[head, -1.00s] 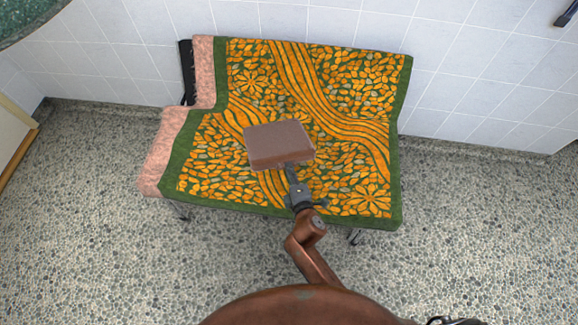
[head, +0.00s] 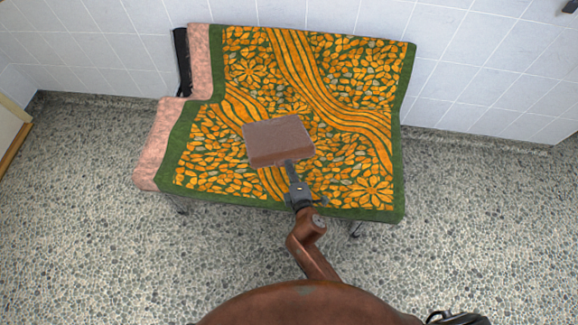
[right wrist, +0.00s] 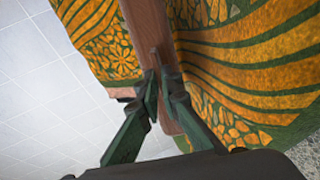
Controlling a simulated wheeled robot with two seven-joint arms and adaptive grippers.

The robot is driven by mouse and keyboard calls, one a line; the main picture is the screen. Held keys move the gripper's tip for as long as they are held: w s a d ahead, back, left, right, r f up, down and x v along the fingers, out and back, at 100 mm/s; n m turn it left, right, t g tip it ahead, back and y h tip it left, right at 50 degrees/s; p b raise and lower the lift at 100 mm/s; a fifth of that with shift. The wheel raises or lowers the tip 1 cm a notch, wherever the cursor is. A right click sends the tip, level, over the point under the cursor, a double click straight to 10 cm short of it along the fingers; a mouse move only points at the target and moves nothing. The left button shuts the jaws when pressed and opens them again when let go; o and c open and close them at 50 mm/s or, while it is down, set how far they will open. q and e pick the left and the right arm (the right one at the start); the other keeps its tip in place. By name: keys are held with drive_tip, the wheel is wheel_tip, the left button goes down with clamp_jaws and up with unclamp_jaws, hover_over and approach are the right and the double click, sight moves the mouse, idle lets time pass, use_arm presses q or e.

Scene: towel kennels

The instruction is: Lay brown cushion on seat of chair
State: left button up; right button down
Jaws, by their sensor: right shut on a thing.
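The brown cushion (head: 279,138) is a flat, square-edged block. My right gripper (head: 292,172) is shut on its near edge. In the head view the cushion overlaps the seat of the chair (head: 340,170), left of its middle; whether it touches the seat is hard to tell. The chair is wide, with a seat and backrest draped in a green and orange patterned towel. In the right wrist view the fingers (right wrist: 158,90) pinch the cushion (right wrist: 146,25), with the towel behind it. My left gripper is not in view.
Pink fabric (head: 154,150) shows along the chair's left side, with a black upright part (head: 181,60) behind it. A white tiled wall (head: 480,70) stands behind the chair. The pebbled floor (head: 100,240) is clear at left and right.

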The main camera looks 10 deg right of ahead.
drive_tip(key=c, duration=2)
unclamp_jaws()
drive_tip(key=shift+c, duration=0.2)
drive_tip(key=shift+s, duration=0.1)
